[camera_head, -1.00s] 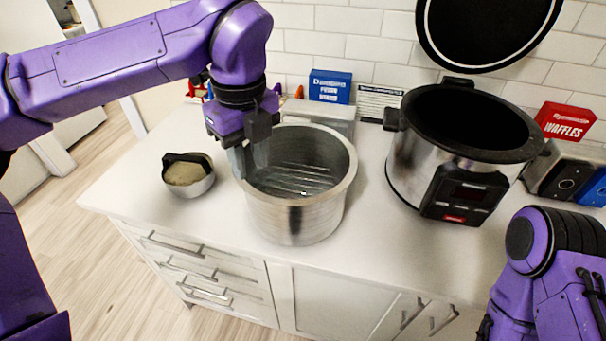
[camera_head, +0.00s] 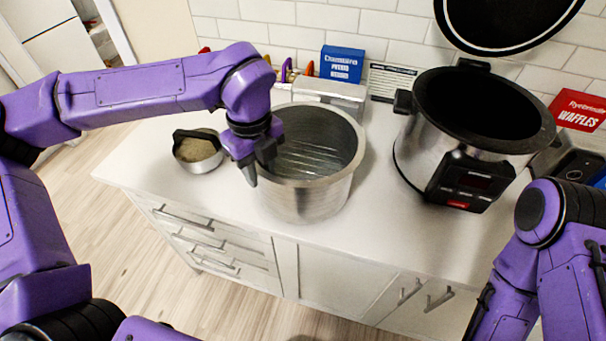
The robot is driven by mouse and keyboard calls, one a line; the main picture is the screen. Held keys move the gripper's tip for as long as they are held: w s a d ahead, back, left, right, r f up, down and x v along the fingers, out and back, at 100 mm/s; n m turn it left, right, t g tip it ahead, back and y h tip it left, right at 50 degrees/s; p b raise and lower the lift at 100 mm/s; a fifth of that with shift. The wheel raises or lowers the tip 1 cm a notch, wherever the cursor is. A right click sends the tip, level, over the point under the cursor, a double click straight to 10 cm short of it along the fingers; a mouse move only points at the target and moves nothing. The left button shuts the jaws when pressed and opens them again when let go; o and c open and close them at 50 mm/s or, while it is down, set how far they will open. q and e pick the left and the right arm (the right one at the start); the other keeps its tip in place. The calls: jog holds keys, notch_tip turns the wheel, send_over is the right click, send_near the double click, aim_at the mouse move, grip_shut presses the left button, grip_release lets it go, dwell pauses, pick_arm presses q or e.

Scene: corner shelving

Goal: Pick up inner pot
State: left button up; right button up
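The inner pot (camera_head: 305,200) is a silver, open-topped metal pot standing upright on the white counter. My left gripper (camera_head: 258,168) is at the pot's left front rim, pointing down. Its fingers look apart, one outside the wall and the other at or over the rim. Whether either finger touches the pot is hard to tell. The cooker (camera_head: 420,155), silver and black with its black lid raised, stands to the right of the pot. My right arm shows at the right edge, but its gripper is out of view.
A small metal bowl (camera_head: 205,166) with a black handle stands close to the left of my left gripper. Behind the pot are a grey metal box (camera_head: 335,92) and a blue box (camera_head: 341,64). A red waffles box (camera_head: 578,109) is at the far right. The counter in front of the cooker is clear.

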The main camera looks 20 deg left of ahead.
pick_arm(q)
grip_shut()
jog(key=shift+w+r, duration=0.1)
dwell(1.2)
